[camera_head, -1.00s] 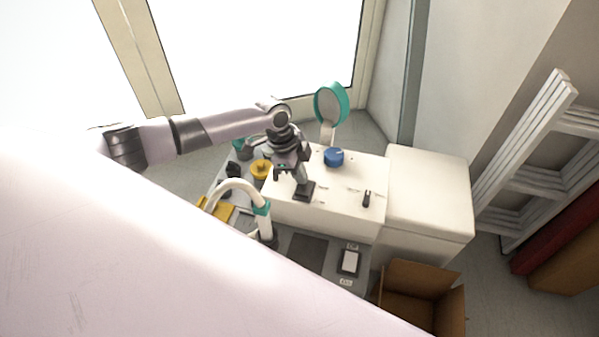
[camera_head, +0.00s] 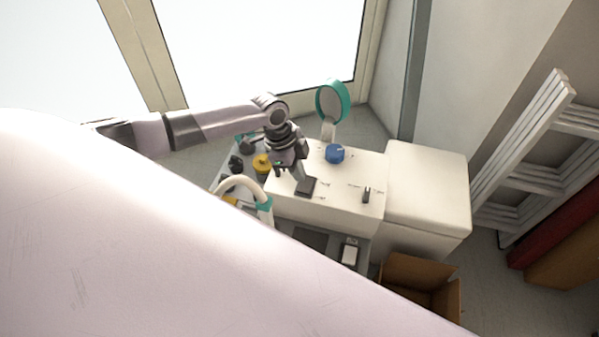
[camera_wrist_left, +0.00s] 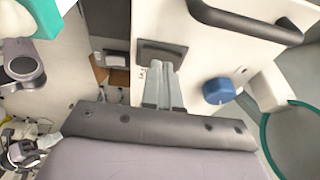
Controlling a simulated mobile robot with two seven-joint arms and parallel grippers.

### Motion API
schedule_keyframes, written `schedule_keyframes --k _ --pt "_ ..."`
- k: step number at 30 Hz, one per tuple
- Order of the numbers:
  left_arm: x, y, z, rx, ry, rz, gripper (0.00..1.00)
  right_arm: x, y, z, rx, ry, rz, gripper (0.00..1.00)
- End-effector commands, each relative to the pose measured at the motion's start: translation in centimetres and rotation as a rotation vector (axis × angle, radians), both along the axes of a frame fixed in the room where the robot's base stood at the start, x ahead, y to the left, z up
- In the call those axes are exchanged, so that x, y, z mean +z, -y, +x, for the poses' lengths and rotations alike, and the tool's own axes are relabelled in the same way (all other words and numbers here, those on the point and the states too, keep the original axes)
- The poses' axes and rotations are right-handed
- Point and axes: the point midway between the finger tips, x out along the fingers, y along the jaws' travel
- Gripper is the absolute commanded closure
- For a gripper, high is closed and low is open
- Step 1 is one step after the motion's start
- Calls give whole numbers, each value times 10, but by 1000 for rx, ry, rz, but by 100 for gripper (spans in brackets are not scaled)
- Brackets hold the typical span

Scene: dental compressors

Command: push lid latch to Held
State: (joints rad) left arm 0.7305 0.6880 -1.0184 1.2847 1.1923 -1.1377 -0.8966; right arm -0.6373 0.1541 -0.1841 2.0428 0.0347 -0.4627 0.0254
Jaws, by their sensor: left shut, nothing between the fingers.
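A dark square piece (camera_head: 306,186) is set on the top of the white cabinet (camera_head: 343,207); it also shows in the left wrist view (camera_wrist_left: 160,52). I cannot tell for sure that it is the lid latch, and no "Held" mark is readable. My left gripper (camera_head: 301,178) reaches down to it from the upper left. In the left wrist view my left gripper (camera_wrist_left: 165,72) is shut and empty, its fingertips at the dark piece's near edge; contact is unclear.
A blue knob (camera_head: 334,154), a black handle (camera_head: 366,195) and a raised teal-rimmed disc (camera_head: 333,102) are near the gripper. A curved white hose (camera_head: 240,184) and a yellow knob (camera_head: 262,163) stand left. An open cardboard box (camera_head: 420,282) is below right.

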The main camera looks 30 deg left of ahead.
Motion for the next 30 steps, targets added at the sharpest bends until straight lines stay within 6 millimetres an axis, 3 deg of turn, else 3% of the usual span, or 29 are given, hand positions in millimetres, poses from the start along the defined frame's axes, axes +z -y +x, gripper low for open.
schedule_keyframes --k 3,9,23,30 --pt "23 -7 -2 1 2 0 100 8 0 0 0 1 0 100" --pt "47 -13 -6 1 0 0 100 13 0 0 -1 1 1 100" --pt "51 -14 -6 5 -2 0 100 13 -1 1 -3 3 5 100" --pt "55 -19 -2 147 -21 13 100 6 -2 2 -4 5 7 100"
